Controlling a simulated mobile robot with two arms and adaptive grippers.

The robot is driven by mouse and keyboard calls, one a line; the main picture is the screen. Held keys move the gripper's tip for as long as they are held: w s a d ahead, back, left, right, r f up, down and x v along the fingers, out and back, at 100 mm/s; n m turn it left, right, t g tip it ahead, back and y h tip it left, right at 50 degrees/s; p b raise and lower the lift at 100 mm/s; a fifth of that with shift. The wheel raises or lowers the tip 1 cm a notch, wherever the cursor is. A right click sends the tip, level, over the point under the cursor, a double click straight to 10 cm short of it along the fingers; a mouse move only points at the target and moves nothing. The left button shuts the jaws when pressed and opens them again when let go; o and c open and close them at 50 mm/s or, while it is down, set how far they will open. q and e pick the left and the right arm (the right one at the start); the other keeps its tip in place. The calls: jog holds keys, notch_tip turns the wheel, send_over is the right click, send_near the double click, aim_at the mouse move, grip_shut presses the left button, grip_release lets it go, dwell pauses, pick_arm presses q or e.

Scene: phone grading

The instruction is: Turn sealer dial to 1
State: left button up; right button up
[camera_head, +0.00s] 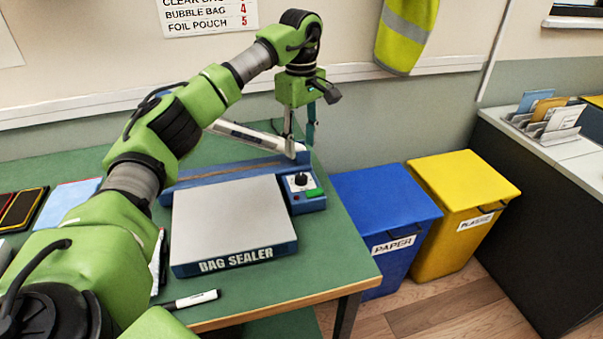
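The bag sealer (234,222) sits on the green table, with its name on the front edge. Its blue control box (308,203) at the right carries a black dial (301,179) and a green button (314,193). The dial's setting is too small to read. The sealer's long arm (245,136) is raised behind the plate. My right gripper is not in view.
A white marker (192,300) lies at the table's front edge. Phones (22,207) and a light blue sheet (67,199) lie at the left. Blue (385,225) and yellow (462,215) bins stand right of the table. A chart (208,13) hangs on the wall.

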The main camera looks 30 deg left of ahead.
aim_at(301, 176)
pick_arm(q)
notch_tip(301, 176, down, 10)
jog(key=shift+r+p, duration=0.15)
jog(key=shift+p, duration=0.25)
jog(key=c, duration=1.1)
